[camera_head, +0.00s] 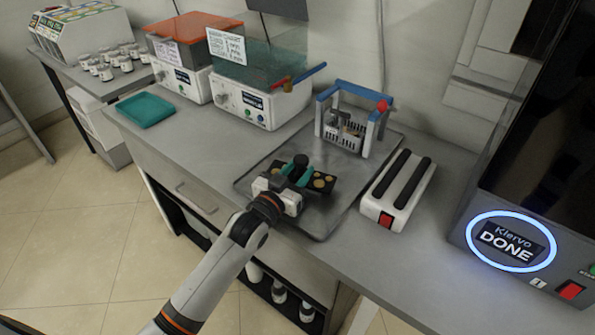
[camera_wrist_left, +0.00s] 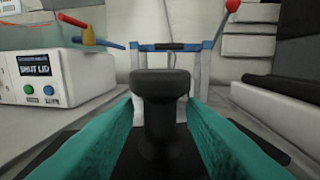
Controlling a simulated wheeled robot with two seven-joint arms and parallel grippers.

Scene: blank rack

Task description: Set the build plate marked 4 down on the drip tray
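A dark build plate (camera_head: 322,183) with gold discs and a black knob (camera_head: 300,161) is at the middle of the grey metal drip tray (camera_head: 318,222). It looks level and appears to rest on the tray. No number is readable on it. My left gripper (camera_head: 294,175) is over the plate, with its teal fingers on either side of the knob. In the left wrist view the knob (camera_wrist_left: 160,85) stands upright between the fingers, with narrow gaps beside its stem. The fingers look open around it. My right gripper is not in view.
A blue-and-white frame (camera_head: 322,112) with a basket stands at the tray's back. A white device with two black bars (camera_head: 400,184) is right of the tray. Two lidded machines (camera_head: 262,105) stand behind left. A teal dish (camera_head: 145,110) lies far left. The bench between is clear.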

